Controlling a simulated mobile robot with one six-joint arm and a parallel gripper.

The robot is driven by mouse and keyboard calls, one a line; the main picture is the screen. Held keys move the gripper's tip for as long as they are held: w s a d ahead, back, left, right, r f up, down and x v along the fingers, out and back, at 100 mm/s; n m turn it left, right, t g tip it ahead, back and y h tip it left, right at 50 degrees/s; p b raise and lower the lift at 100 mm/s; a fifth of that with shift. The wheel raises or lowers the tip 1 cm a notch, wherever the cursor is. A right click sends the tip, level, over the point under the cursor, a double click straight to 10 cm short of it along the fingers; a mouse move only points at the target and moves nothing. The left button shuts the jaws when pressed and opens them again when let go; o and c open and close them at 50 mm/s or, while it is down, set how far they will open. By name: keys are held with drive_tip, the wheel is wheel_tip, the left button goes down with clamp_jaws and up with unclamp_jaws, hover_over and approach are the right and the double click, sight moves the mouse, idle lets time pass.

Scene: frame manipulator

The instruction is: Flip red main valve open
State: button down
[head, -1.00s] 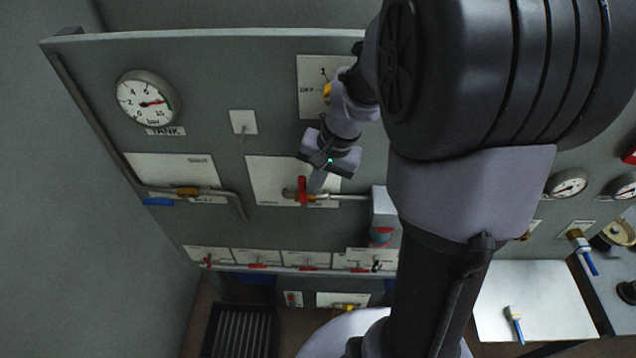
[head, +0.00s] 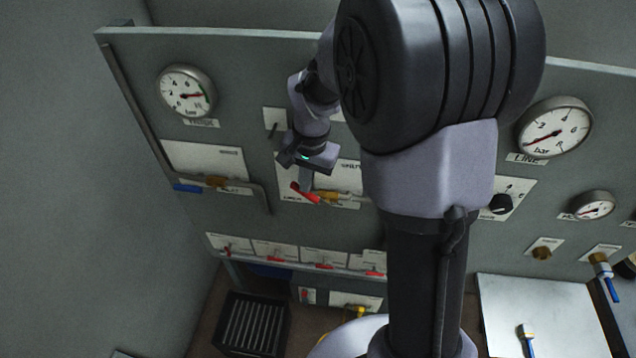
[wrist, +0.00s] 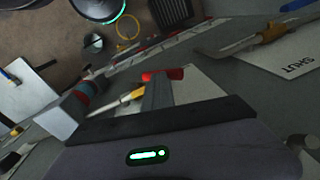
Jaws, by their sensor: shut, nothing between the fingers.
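The red valve handle (head: 305,192) is on a brass valve (head: 330,197) in front of a white label plate (head: 345,178) on the grey panel. It slants from upper left to lower right, at a shallow angle to the pipe. My gripper (head: 304,182) is shut and empty at the handle, its fingertips just above or against it; I cannot tell whether they touch. In the wrist view the red handle (wrist: 162,74) lies right at the tips of my gripper (wrist: 157,88), with the brass valve body (wrist: 130,98) beside it. The plate's wording is partly hidden and unreadable.
A blue-handled brass valve (head: 216,182) and bent pipe lie to the left. A row of small red switches (head: 275,260) runs below. Gauges, including the TANK gauge (head: 187,92), are on the panel. My own arm hides the panel's middle.

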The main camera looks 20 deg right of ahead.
sight(297, 191)
drive_tip(key=shift+w+a+f+b, duration=0.35)
drive_tip(key=shift+a+f, duration=0.15)
drive_tip(key=shift+a, duration=0.05)
drive_tip(key=shift+w+a+f+b, duration=0.35)
drive_tip(key=shift+a+f, duration=0.1)
drive_tip(key=shift+a, duration=0.2)
drive_tip(key=shift+s+d+f+g+h+p, duration=0.25)
drive_tip(key=shift+g+h+p, duration=0.15)
drive_tip(key=shift+h+p, duration=0.25)
